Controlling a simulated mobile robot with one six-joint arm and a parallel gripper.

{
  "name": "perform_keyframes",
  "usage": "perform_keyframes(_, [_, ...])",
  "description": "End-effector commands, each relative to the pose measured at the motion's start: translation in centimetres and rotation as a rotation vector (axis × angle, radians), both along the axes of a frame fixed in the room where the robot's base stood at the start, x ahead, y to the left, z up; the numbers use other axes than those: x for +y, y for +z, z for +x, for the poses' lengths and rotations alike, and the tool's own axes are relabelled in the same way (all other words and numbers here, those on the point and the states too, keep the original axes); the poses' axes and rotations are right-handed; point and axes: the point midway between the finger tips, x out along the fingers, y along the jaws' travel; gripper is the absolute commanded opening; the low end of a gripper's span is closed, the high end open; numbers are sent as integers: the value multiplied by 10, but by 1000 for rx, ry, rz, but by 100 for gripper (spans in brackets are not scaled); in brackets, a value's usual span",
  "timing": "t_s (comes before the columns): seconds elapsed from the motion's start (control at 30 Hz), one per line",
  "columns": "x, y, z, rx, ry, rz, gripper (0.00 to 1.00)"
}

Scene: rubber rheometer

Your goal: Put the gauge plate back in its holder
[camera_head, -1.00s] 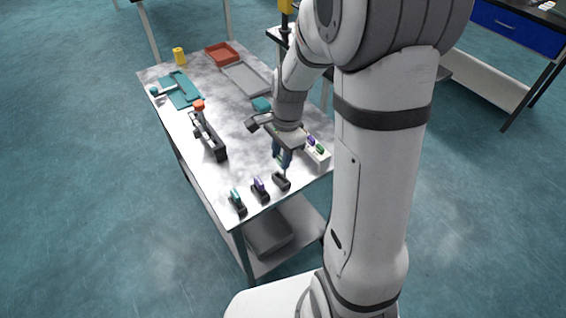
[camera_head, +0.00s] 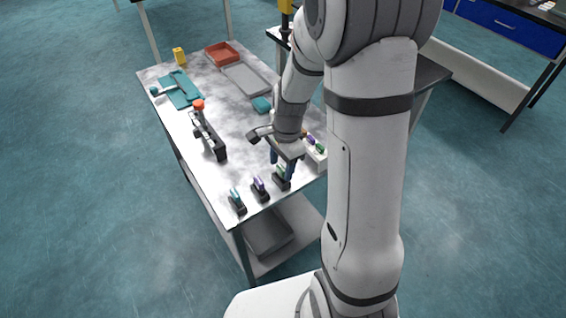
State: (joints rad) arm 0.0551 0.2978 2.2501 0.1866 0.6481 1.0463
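The gauge plate (camera_head: 281,171), a small piece with a green top, stands upright in the rightmost black holder (camera_head: 282,184) at the table's near edge. My gripper (camera_head: 282,170) is just above this holder, its dark blue fingers apart on either side of the plate. A gap seems to show between fingers and plate. How deep the plate sits is too small to tell. Two similar black holders stand to the left, one with a teal-topped plate (camera_head: 235,194) and one with a purple-topped plate (camera_head: 258,184).
A white block (camera_head: 316,160) with purple and green pieces stands right behind my gripper. A black fixture with a red knob (camera_head: 199,104) is mid-table. A teal tool, a yellow cylinder (camera_head: 179,56), a red tray (camera_head: 221,54) and a grey tray (camera_head: 246,80) lie farther back.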

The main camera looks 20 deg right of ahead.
Motion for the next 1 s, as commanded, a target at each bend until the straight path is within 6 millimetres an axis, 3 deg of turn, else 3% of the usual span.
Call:
perform_keyframes(0.3, [-1,10,1,-3,-1,0,52])
perform_keyframes(0.7, [-11,91,4,-5,-3,0,52])
perform_keyframes(1.0, [-14,124,2,-9,18,-2,52])
